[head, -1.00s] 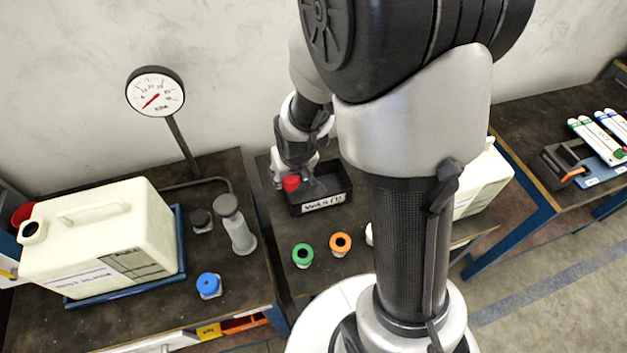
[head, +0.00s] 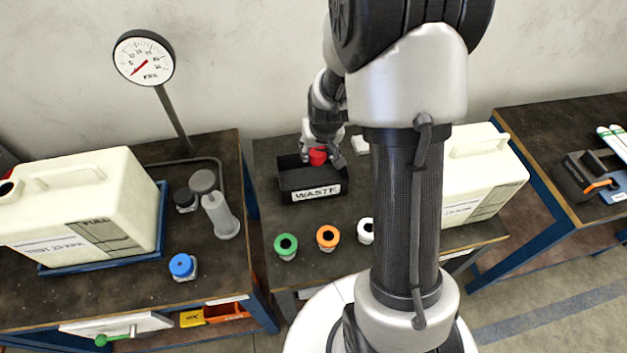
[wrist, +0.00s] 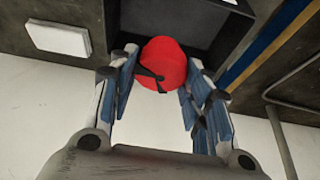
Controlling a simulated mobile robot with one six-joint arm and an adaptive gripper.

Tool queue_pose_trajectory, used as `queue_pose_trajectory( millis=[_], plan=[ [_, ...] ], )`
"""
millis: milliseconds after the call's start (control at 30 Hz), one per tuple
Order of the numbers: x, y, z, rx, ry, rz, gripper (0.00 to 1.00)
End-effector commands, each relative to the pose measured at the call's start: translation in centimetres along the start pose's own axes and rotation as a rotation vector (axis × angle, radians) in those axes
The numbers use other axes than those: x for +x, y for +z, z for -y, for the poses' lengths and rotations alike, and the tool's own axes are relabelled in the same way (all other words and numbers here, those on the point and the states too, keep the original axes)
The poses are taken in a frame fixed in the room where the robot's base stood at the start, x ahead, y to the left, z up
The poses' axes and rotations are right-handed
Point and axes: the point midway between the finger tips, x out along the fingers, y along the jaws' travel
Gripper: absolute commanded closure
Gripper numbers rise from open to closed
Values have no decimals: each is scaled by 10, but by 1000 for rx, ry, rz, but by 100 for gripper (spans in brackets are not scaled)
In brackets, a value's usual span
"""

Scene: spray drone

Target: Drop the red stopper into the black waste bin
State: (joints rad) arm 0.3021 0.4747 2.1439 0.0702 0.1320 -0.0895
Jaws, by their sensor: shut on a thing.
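The red stopper (head: 317,157) is between the fingers of my gripper (head: 322,152), which is shut on it. In the wrist view the red stopper (wrist: 162,64) shows large between the blue-padded fingertips of my gripper (wrist: 160,75). The black waste bin (head: 314,193), labelled WASTE, stands on the middle table. In the head view the stopper appears over the bin's back right part. In the wrist view the bin (wrist: 205,22) lies behind the stopper, partly hidden by it. The stopper's exact height over the rim is hard to tell.
Large cream canisters stand on the left (head: 85,205) and right (head: 480,175). A gauge (head: 144,58) stands at the left.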

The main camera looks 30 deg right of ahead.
Motion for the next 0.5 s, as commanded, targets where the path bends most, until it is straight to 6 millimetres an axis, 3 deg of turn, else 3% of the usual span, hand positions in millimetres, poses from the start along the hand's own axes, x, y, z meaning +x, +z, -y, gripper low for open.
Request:
queue_pose_trajectory(
  millis=[333, 367, 500],
  plan=[
    [7, 2, 0, 0, 0, -2, 80],
    [7, 2, 0, -1, 0, -2, 55],
    [7, 2, 0, -1, 0, -2, 46]
  ],
)
